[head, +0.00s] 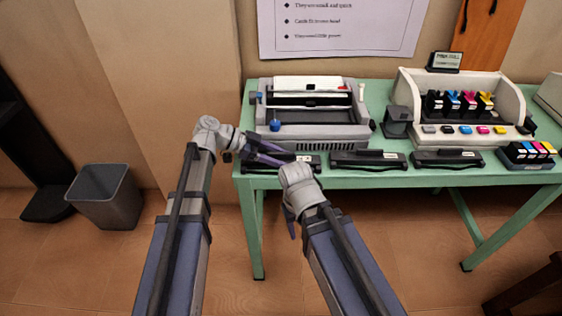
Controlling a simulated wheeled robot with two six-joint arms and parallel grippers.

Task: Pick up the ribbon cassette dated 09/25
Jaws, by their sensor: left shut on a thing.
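Three black ribbon cassettes lie along the front edge of the green table: a left one (300,160), a middle one (368,160) and a right one (447,159). Each bears a small pale label, too small for me to read a date. My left gripper (268,154) is at the left cassette's left part and is shut on it. The cassette still appears to be at table height; I cannot tell whether it touches the top. My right gripper (291,222) hangs in front of the table edge, apart from the cassettes. Its fingers are mostly hidden behind its wrist.
A grey printer (312,130) stands behind the left cassette on the green table (382,178). A pale display stand (405,90) holds several ink cartridges, with more in a black tray (530,155) at right. A grey bin (105,197) stands on the floor at left.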

